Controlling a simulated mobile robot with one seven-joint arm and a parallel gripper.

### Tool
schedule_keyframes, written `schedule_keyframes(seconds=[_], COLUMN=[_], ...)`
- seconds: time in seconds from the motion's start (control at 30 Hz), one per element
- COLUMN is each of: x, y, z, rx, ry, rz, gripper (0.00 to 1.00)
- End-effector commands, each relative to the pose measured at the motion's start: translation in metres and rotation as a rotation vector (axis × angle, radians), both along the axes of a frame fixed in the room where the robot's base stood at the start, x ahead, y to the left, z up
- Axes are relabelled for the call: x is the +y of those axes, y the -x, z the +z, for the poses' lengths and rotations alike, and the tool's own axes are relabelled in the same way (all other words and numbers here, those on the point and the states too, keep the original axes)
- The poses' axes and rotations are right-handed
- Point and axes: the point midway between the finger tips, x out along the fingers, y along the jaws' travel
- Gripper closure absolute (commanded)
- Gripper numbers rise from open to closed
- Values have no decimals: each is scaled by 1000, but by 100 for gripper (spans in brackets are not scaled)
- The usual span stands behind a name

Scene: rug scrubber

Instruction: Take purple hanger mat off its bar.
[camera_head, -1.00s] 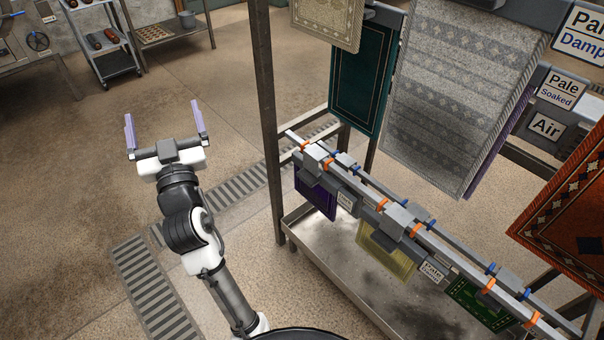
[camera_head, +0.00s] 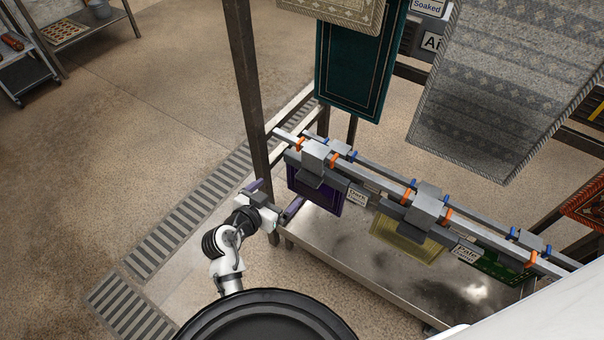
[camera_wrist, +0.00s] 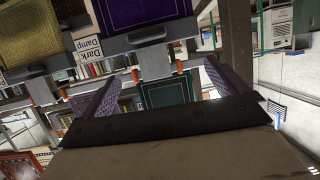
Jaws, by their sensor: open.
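The purple mat (camera_head: 314,196) hangs from a grey clamp hanger (camera_head: 313,162) on the near bar (camera_head: 352,183), at the left end of the low rack. In the wrist view the purple mat (camera_wrist: 148,12) is at the top centre with a grey hanger below it. My gripper (camera_head: 277,197) is open and empty, just left of the mat, its two purple fingers spread towards the rack. The fingers also show in the wrist view (camera_wrist: 157,78), apart, with nothing gripped between them. I cannot tell whether a finger touches the mat.
A yellow mat (camera_head: 407,240) and a green mat (camera_head: 495,264) hang farther right on the rack. A metal tray (camera_head: 350,262) lies below. A dark post (camera_head: 251,95) stands behind my gripper. Teal (camera_head: 352,68) and grey (camera_head: 500,85) rugs hang above.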

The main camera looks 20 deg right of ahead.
Motion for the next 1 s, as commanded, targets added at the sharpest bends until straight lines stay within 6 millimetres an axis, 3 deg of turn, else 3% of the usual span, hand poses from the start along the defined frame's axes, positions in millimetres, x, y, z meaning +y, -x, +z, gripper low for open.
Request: schedule_keyframes(seconds=[0.17,0.6,0.8,1.0], x=[-13,-68,-78,-105], y=[10,-31,-38,-48], z=[-12,-39,-44,-52], rx=[25,26,25,27], ry=[-6,-4,-7,-4], rz=[-56,-57,-56,-58], gripper=[2,2,2,2])
